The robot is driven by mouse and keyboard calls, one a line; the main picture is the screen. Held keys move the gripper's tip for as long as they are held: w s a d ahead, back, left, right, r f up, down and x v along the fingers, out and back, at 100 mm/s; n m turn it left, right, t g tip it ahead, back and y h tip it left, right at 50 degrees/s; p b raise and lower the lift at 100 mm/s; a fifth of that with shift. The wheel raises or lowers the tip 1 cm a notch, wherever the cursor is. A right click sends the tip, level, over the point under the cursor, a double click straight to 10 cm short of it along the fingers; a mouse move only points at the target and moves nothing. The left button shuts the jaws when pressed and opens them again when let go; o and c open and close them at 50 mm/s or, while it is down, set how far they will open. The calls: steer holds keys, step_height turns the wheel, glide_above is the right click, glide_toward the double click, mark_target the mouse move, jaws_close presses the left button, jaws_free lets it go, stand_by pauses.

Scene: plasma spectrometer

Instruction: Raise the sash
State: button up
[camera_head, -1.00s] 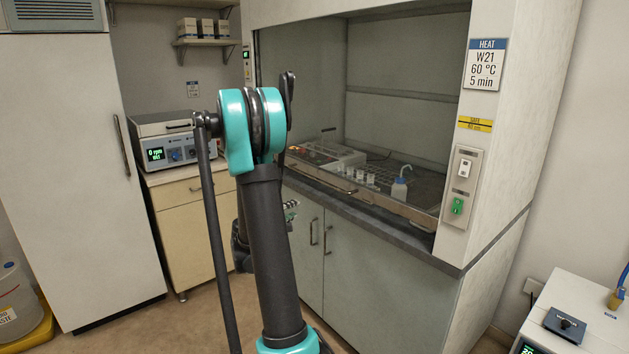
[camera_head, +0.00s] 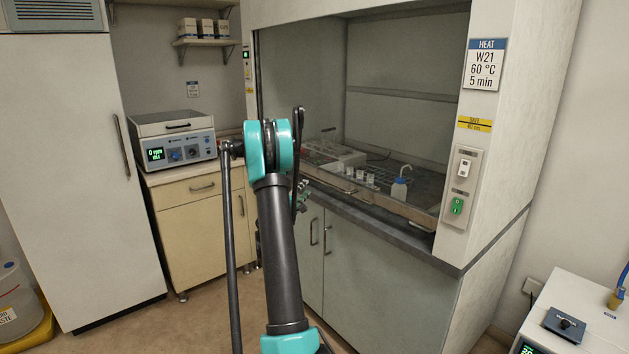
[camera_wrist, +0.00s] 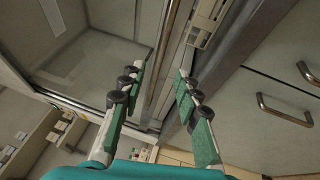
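The fume hood's glass sash (camera_head: 400,110) is down, with its bottom rail (camera_head: 390,205) close to the worktop edge. A small handle (camera_head: 349,191) shows on the rail. My gripper (camera_wrist: 163,72) is open in the wrist view, its two green-padded fingers spread. The sash's rail (camera_wrist: 160,65) runs lengthwise in the gap between the fingers as seen, and the glass (camera_wrist: 85,60) is to the left. I see no clear contact. In the head view my arm hides most of the gripper; only a bit (camera_head: 301,195) shows in front of the hood.
Inside the hood are a hotplate-like unit (camera_head: 335,157), a rack of small vessels and a wash bottle (camera_head: 399,190). Cupboard doors with bar handles (camera_wrist: 285,110) lie under the worktop. A centrifuge-like device (camera_head: 175,138) stands on a cabinet to the left. Floor left of the hood is clear.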

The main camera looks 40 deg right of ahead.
mark_target(315, 178)
steer(key=x, duration=0.9)
steer(key=shift+w+d+r, duration=0.1)
jaws_close()
